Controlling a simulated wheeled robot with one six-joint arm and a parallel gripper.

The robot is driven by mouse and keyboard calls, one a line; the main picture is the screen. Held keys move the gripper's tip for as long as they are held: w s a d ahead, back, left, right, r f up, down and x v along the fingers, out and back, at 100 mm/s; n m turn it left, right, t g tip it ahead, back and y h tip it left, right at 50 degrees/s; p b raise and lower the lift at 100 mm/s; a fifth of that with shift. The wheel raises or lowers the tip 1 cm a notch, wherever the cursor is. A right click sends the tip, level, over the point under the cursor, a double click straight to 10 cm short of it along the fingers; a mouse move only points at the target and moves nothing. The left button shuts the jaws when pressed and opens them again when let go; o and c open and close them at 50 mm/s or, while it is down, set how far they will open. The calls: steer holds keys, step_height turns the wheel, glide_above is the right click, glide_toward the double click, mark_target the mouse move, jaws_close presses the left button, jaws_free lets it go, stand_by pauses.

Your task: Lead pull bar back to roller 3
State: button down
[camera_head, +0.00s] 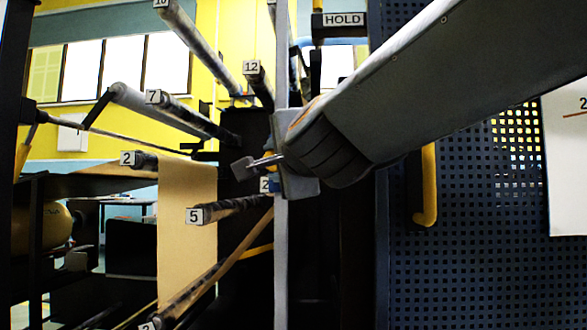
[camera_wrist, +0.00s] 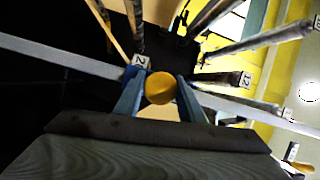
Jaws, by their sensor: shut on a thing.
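My gripper (camera_head: 268,172) is in the middle of the head view, at the end of my arm coming from the upper right. In the wrist view its two blue-grey fingers (camera_wrist: 161,88) are shut on a round yellow end (camera_wrist: 160,87), which looks like the pull bar's end. The rest of the bar is hidden. Brown kraft paper (camera_head: 187,225) hangs from roller 2 (camera_head: 146,160) down to the bottom. A narrow brown band (camera_head: 238,245) rises from there toward my gripper. Roller 3 (camera_head: 190,290) shows at the bottom, its label cut by the picture edge.
Roller 5 (camera_head: 228,208) sticks out just left of and below my gripper. Roller 7 (camera_head: 185,108) and roller 12 (camera_head: 258,82) are above. A grey upright (camera_head: 281,255) runs close by my gripper. A blue perforated panel (camera_head: 470,230) with a yellow handle (camera_head: 428,190) stands at right.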

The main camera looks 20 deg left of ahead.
steer(key=f+b, duration=0.1)
steer(key=d+f+b, duration=0.1)
steer(key=f+b, duration=0.1)
steer(key=d+f+b, duration=0.1)
steer(key=f+b, duration=0.1)
steer(key=shift+w, duration=0.3)
stand_by(0.4)
steer(key=shift+s+a+f+b, duration=0.1)
steer(key=shift+a+f+b, duration=0.15)
steer(key=shift+f, duration=0.3)
steer(key=shift+s+a+f+b, duration=0.15)
steer(key=shift+f+b, duration=0.2)
steer(key=shift+f, duration=0.2)
steer(key=shift+w+a+f+b, duration=0.1)
steer(key=shift+a+f+b, duration=0.15)
steer(key=shift+f, duration=0.3)
